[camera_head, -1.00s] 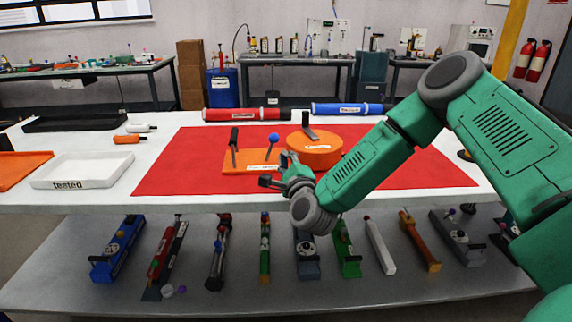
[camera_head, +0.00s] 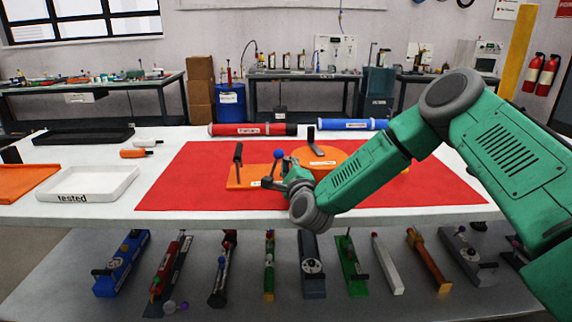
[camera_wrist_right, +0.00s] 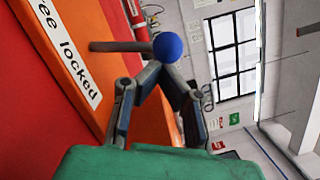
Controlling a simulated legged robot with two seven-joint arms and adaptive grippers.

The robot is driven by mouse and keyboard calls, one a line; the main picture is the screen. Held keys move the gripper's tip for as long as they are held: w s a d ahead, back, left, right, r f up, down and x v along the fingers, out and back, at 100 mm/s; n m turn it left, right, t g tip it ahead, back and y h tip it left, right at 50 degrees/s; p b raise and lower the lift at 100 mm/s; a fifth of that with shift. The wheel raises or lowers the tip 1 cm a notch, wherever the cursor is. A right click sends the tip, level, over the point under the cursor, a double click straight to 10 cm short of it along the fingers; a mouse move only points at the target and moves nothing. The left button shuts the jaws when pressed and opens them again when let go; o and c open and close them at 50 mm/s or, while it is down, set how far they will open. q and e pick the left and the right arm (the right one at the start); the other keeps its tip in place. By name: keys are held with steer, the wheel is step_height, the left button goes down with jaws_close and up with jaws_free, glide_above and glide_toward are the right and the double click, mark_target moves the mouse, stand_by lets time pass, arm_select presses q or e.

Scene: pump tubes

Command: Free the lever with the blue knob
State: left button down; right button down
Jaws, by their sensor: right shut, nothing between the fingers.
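The blue knob (camera_head: 279,153) tops a lever on an orange base (camera_head: 238,180) on the red mat. In the right wrist view, the blue knob (camera_wrist_right: 168,47) sits at the end of a grey lever rod (camera_wrist_right: 115,46). The rod stands out from the orange base, beside a white label (camera_wrist_right: 62,48) reading "free" and "locked". My right gripper (camera_head: 279,175) is just in front of the knob in the head view. In the wrist view its fingertips (camera_wrist_right: 161,70) come together just below the knob, shut and empty. Whether they touch the knob is unclear. My left gripper is out of view.
A black-handled lever (camera_head: 238,155) rises at the base's left. An orange disc (camera_head: 325,158) with a dark upright handle is close on the right. Red (camera_head: 250,130) and blue (camera_head: 350,124) tubes lie behind. A white "tested" tray (camera_head: 88,184) is left; the mat's front left is clear.

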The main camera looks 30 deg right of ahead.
mark_target(275, 155)
steer(key=shift+w+a+r+n, duration=0.15)
steer(key=shift+a+r+n, duration=0.15)
steer(key=shift+a+n, duration=0.2)
steer(key=shift+w+a+r+n+p, duration=0.1)
steer(key=shift+a+r+n+p, duration=0.1)
steer(key=shift+n+p, duration=0.35)
steer(key=n+p, duration=0.1)
steer(key=w+a+n+p, duration=0.1)
steer(key=n, duration=0.1)
steer(key=shift+r+g+y, duration=0.35)
steer(key=shift+g+y, duration=0.05)
steer(key=shift+w+a+n+p, duration=0.2)
steer(key=shift+a+n, duration=0.2)
steer(key=shift+n, duration=0.15)
steer(key=shift+w+a+n+p, duration=0.1)
steer(key=shift+a+n+p, duration=0.1)
steer(key=shift+a+n, duration=0.25)
steer(key=shift+w+a+n+g, duration=0.1)
steer(key=shift+n+g, duration=0.15)
steer(key=shift+g, duration=0.05)
steer(key=shift+w+a+f, duration=0.1)
steer(key=shift+a, duration=0.1)
